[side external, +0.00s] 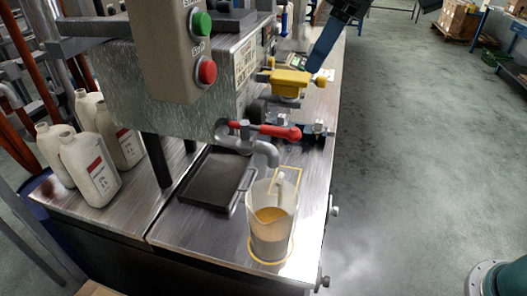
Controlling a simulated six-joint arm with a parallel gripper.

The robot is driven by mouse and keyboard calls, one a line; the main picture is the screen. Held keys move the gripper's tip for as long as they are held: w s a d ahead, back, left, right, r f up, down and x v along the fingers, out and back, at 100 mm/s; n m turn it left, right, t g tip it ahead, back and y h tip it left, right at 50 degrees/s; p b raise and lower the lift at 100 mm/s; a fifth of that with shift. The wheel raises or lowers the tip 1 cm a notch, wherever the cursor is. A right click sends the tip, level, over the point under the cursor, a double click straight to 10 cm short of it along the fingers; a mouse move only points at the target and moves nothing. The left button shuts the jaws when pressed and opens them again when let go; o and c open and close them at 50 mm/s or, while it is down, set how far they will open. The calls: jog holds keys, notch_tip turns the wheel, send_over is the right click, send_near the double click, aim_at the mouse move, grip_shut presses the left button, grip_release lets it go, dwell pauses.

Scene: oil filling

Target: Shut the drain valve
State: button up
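The drain valve (244,131) is a grey fitting on the machine's lower front, with a red lever (280,131) lying roughly level and pointing right. Its grey spout (266,151) curves down over a clear beaker (270,228) that holds tan liquid. A pale piece shows in the beaker's upper part; I cannot tell if it is flowing oil. My gripper (301,130) appears as a dark part with metal ends, just behind and right of the lever's tip. Its fingers are hard to make out, and I cannot tell whether they touch the lever.
A dark tray (213,180) lies left of the beaker. White bottles (90,165) stand at the left. A control box with a green button (201,24) and a red button (206,70) overhangs the bench. A yellow ring (255,259) surrounds the beaker's base.

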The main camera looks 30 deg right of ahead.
aim_at(263, 133)
jog(key=shift+x, duration=5.8)
jog(key=shift+c, duration=0.3)
grip_shut()
